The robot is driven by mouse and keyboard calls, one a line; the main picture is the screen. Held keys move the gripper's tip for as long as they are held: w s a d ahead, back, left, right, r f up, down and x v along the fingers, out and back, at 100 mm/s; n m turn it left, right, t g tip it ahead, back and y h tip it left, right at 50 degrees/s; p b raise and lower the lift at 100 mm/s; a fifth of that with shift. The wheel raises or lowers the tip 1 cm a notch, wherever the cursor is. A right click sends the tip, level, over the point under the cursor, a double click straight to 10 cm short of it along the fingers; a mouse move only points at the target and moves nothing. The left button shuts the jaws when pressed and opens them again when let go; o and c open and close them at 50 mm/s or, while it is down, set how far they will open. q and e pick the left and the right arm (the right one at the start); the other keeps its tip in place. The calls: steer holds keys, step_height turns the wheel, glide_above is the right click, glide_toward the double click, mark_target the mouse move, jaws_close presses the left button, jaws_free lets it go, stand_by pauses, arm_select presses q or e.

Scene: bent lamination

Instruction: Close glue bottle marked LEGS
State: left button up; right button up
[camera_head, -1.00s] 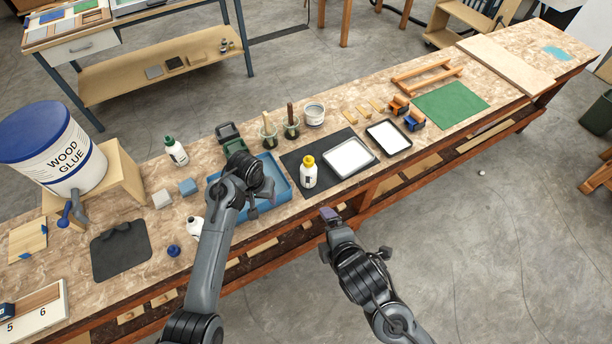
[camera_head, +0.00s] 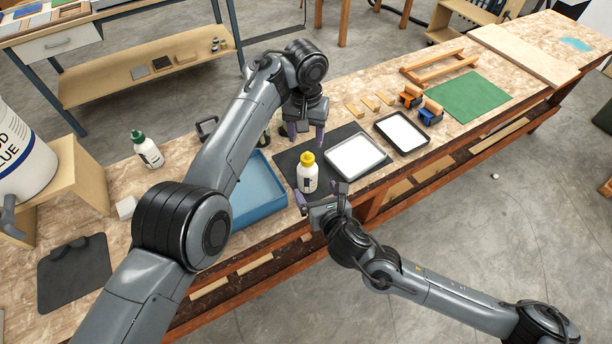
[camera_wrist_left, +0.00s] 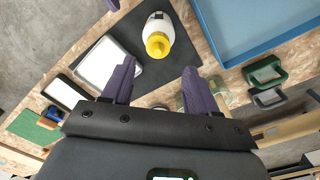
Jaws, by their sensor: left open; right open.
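A white glue bottle (camera_head: 307,182) with a yellow cap (camera_head: 307,159) stands upright on the black mat (camera_head: 287,160); its label is too small to read. It also shows in the left wrist view (camera_wrist_left: 158,28), ahead of my left fingers. My left gripper (camera_head: 306,137) is open and empty, above and behind the bottle, fingers pointing down. Its two purple fingers also frame an empty gap in the left wrist view (camera_wrist_left: 158,72). My right gripper (camera_head: 321,199) is open near the bottle's front, at the bench edge; I cannot tell whether it touches it. A green-capped bottle (camera_head: 147,149) stands further left.
A blue tray (camera_head: 262,198) lies left of the mat, partly behind my left arm. A white-filled tray (camera_head: 356,157) and a black-rimmed tray (camera_head: 402,132) are to the right. Glue pots behind are mostly hidden by my left arm.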

mark_target(306, 172)
arm_select(q)
steer(key=shift+s+d+r, duration=0.1)
steer(key=shift+d+r, duration=0.1)
arm_select(e)
steer(key=shift+w+d+f+n, duration=0.15)
steer(key=shift+w+f+n, duration=0.15)
steer(key=shift+w+n, duration=0.1)
steer(key=shift+x, duration=5.4)
steer(key=shift+c, duration=0.2)
